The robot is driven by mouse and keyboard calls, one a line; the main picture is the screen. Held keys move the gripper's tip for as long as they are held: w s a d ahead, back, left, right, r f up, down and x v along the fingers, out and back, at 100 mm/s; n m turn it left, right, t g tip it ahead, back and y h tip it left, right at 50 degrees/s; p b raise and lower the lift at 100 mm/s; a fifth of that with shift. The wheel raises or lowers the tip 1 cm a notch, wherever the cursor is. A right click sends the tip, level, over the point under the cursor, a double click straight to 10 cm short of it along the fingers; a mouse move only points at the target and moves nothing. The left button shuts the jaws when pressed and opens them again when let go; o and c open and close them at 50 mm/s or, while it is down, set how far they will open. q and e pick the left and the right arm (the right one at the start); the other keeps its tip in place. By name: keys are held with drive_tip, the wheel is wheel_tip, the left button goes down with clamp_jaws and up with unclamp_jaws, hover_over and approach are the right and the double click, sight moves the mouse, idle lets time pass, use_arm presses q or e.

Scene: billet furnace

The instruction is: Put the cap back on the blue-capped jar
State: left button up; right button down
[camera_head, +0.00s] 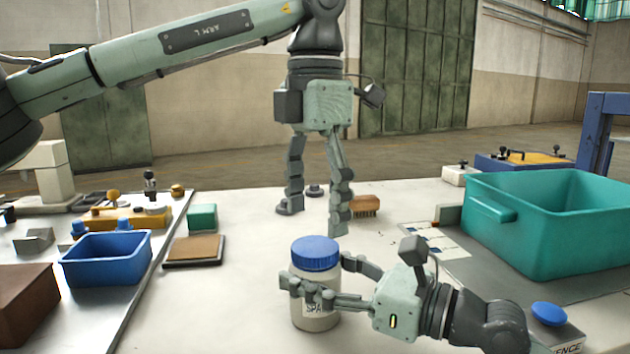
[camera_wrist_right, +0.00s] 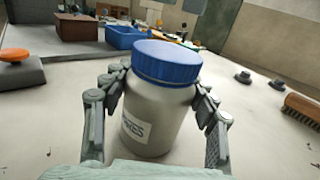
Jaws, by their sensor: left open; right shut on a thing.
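The jar (camera_head: 315,315) is a pale grey cylinder with a label, standing upright on the white table. Its blue cap (camera_head: 315,252) sits level on top of it; I cannot tell whether it is screwed tight. My right gripper (camera_head: 318,285) is shut around the jar's body below the cap. In the right wrist view the jar (camera_wrist_right: 155,118) stands between both fingers, with the cap (camera_wrist_right: 167,62) on its mouth. My left gripper (camera_head: 314,215) points down, open and empty, above the cap in the picture and apart from it.
A teal bin (camera_head: 545,235) stands at the right. A blue tray (camera_head: 105,260), a brown box (camera_head: 25,300) and a green block (camera_head: 202,218) are at the left. A brush (camera_head: 366,205) lies behind the jar. A blue button box (camera_head: 550,315) is at the front right.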

sight(315, 246)
use_arm(q)
drive_tip(key=shift+f, duration=2.1)
drive_tip(key=c, duration=1.2)
drive_tip(key=o, duration=1.4)
drive_tip(key=shift+c, duration=0.2)
drive_tip(key=shift+r, duration=0.15)
wheel_tip(315, 246, up, 12)
